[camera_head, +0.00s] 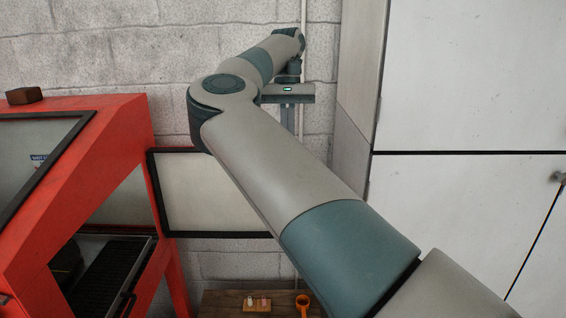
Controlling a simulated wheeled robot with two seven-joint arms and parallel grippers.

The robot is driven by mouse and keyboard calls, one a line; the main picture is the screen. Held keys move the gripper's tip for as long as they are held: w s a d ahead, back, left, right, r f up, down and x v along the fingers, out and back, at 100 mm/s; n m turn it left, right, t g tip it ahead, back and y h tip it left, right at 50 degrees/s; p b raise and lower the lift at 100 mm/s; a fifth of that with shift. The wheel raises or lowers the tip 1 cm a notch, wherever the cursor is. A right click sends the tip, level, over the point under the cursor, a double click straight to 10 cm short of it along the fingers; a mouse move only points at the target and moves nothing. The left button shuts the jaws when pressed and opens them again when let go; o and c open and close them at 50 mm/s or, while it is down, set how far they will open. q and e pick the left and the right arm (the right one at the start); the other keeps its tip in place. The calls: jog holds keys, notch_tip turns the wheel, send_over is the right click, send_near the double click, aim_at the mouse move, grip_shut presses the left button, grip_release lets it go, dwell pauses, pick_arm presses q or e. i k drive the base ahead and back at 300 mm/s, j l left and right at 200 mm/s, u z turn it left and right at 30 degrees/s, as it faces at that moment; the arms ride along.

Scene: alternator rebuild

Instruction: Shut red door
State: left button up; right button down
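The red cabinet (117,137) stands at the left, with a sloped window on its upper face. My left gripper is out of view.
A dark grate (108,275) shows inside the cabinet opening. A brown block (24,95) lies on the cabinet top. A wooden table (222,299) with small items and an orange mug (302,301) is below. White cabinets (468,80) stand right.

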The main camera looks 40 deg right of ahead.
aim_at(196, 198)
jog(key=i+l, duration=0.7)
jog(key=l, duration=0.15)
